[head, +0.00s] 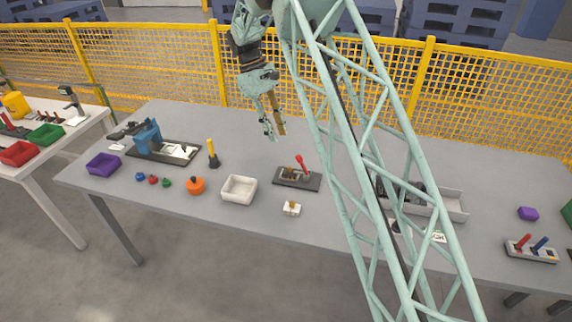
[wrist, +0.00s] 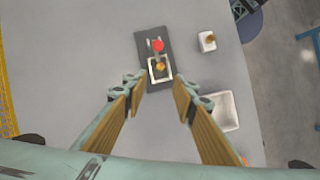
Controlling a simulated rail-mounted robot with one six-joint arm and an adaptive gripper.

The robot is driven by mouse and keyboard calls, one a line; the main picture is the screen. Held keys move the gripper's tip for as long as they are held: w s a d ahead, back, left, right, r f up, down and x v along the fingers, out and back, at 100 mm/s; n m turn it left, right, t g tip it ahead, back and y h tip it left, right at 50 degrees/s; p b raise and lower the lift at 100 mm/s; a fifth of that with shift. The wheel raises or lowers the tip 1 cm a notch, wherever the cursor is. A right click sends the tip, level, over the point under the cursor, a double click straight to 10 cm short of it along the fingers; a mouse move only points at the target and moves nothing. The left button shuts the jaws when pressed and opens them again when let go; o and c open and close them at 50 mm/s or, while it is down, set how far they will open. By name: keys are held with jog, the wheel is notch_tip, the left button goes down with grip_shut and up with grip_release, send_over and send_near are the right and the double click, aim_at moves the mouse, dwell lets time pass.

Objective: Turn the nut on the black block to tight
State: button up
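A flat black block (head: 312,184) lies on the grey table near the middle in the head view. It carries a small brass nut-like piece (head: 291,172) at its left and a red lever (head: 302,164). In the wrist view the black block (wrist: 146,40) is ahead of the fingers, with the brass piece (wrist: 160,66) inside a pale square frame and a round red top (wrist: 157,45) beyond it. My gripper (head: 273,133) hangs above and behind the block, apart from it. In the wrist view my gripper (wrist: 157,86) is open and empty. The nut's tightness cannot be told.
A white block with a brass top (head: 291,208) and a white tray (head: 239,189) are close by. A yellow-handled tool in a black stand (head: 213,154) and an orange round thing (head: 195,185) are further left. A grey tray (head: 449,204) is right. Yellow fence (head: 170,62) runs behind.

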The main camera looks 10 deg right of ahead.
aim_at(290, 167)
jog(key=shift+f, duration=0.1)
jog(key=shift+b+x, duration=1)
jog(key=shift+x, duration=5.8)
jog(key=shift+c, duration=0.6)
jog(key=shift+d, duration=0.1)
jog(key=c, duration=0.8)
